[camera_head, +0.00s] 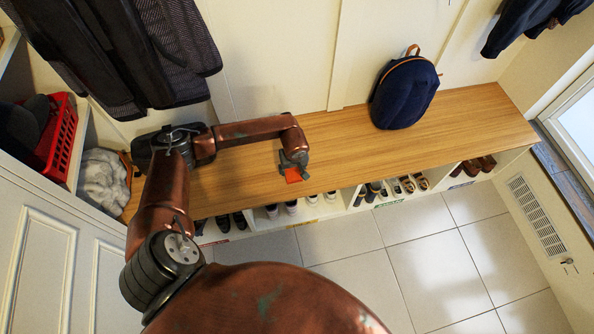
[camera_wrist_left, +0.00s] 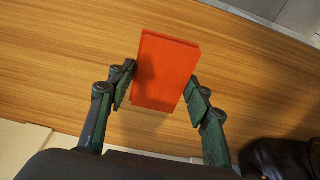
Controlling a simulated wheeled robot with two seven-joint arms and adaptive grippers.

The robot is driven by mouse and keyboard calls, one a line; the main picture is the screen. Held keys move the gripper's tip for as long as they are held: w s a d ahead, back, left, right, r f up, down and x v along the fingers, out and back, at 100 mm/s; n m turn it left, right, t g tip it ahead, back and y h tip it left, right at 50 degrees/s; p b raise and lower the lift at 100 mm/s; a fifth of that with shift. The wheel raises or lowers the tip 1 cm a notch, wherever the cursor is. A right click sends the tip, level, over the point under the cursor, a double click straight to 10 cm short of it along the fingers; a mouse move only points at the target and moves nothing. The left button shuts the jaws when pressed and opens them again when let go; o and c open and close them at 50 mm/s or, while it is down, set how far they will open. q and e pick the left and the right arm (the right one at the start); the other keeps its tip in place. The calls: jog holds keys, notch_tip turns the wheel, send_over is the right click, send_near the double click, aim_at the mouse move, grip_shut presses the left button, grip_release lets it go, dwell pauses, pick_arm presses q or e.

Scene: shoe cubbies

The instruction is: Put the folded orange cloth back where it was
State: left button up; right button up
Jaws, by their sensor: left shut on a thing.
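The folded orange cloth (camera_wrist_left: 165,72) is a flat red-orange block between the two fingers of my left gripper (camera_wrist_left: 160,88) in the left wrist view. The fingers are shut on its two sides. In the head view, the cloth (camera_head: 292,175) shows as a small orange patch under my left gripper (camera_head: 293,168), over the front half of the wooden bench top (camera_head: 350,150). I cannot tell whether the cloth touches the bench or is just above it. My right gripper is in neither view.
A navy backpack (camera_head: 405,93) stands on the bench to the right. Cubbies with several shoes (camera_head: 402,185) are under the bench's front edge. The bench between cloth and backpack is clear.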

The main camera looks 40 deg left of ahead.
aim_at(296, 170)
pick_arm(q)
jog(key=w+f, duration=0.1)
jog(key=w+a+f+b, duration=0.1)
jog(key=f, duration=0.1)
jog(key=shift+w+f, duration=0.3)
jog(key=shift+w, duration=0.1)
notch_tip(296, 170, down, 3)
jog(key=shift+s+r+b, duration=0.1)
jog(key=shift+r+b, duration=0.1)
jog(key=shift+b, duration=0.35)
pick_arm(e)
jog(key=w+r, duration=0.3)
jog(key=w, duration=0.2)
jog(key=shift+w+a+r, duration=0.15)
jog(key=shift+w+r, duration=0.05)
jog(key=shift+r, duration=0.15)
pick_arm(q)
jog(key=o, duration=1.5)
jog(key=shift+f, duration=0.1)
jog(key=shift+o, duration=0.2)
